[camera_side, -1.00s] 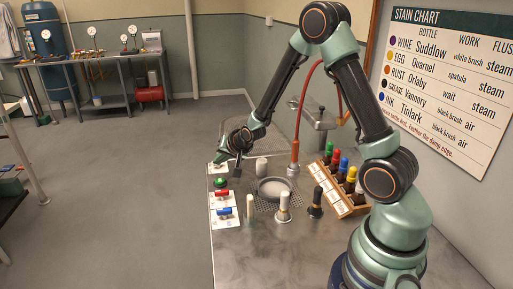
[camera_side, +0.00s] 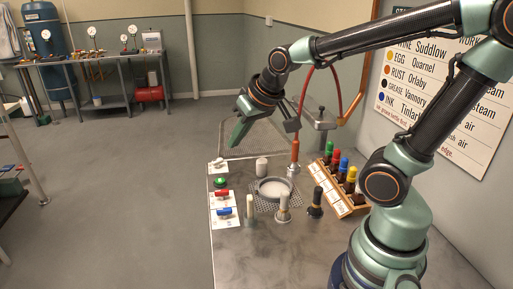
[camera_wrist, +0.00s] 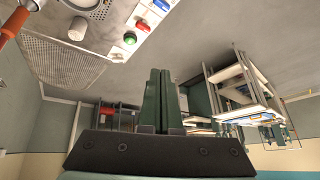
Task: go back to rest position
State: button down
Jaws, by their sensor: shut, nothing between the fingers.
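My gripper (camera_side: 237,131) is shut and empty, raised in the air above the far left end of the metal bench (camera_side: 262,243). In the wrist view its two green fingers (camera_wrist: 157,97) lie together with nothing between them. My arm reaches left from its base at the bench's right side. Below the gripper is a control panel with a white switch (camera_side: 217,163), a green button (camera_side: 220,183), a red valve handle (camera_side: 222,194) and a blue valve handle (camera_side: 224,211). The gripper is clear of all of them.
A round dish (camera_side: 273,188) sits on a perforated plate. Brushes (camera_side: 283,206) stand in front of it. A wooden rack (camera_side: 341,188) of colour-capped bottles and an orange-based hose (camera_side: 294,155) stand to the right. The stain chart (camera_side: 440,110) is on the wall. Air above the bench's left is free.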

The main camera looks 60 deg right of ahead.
jog(key=s+a+r+n, duration=0.1)
jog(key=s+n, duration=0.1)
jog(key=s, duration=0.4)
jog(key=shift+s+a+r+g, duration=0.2)
jog(key=shift+s+a+g, duration=0.1)
jog(key=shift+a+g, duration=0.1)
dwell(0.8)
